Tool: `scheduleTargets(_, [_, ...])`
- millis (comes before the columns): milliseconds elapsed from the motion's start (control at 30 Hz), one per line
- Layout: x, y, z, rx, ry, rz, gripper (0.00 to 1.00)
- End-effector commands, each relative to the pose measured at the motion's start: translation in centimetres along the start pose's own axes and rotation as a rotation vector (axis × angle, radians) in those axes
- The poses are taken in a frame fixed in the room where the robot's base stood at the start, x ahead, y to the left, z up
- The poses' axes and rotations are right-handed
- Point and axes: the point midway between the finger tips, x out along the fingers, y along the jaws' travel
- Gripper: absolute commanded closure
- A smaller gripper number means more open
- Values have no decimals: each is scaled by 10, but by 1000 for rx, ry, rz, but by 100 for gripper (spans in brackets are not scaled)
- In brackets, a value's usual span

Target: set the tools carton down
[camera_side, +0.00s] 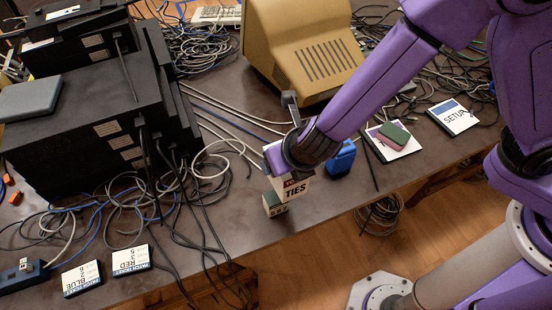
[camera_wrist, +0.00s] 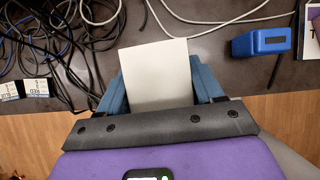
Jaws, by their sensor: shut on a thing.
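A white carton (camera_side: 296,193) is held by my gripper (camera_wrist: 160,88) near the table's front edge. Its visible face reads "TIES", with red lettering above that is too small to read; I see no clear "tools" word. In the wrist view its plain pale top (camera_wrist: 157,72) lies between the two blue fingers, which are shut on it. I cannot tell whether the carton touches this box or the table.
A blue box (camera_side: 341,160) stands close right of my gripper; it also shows in the wrist view (camera_wrist: 261,42). Tangled cables (camera_side: 125,210) and black equipment (camera_side: 85,130) fill the left. A beige monitor (camera_side: 305,50) stands behind. Labelled cards (camera_side: 131,260) lie front left.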

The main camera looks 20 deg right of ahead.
Motion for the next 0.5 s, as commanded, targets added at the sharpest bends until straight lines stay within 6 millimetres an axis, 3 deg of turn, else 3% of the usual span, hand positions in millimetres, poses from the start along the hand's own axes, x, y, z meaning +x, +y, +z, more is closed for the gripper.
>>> scheduleTargets(100, [5,-50,11,120,2,-69,72])
scheduleTargets(300, [7,-118,17,292,-1,-165,72])
scheduleTargets(500, [8,-151,19,376,-7,-212,72])
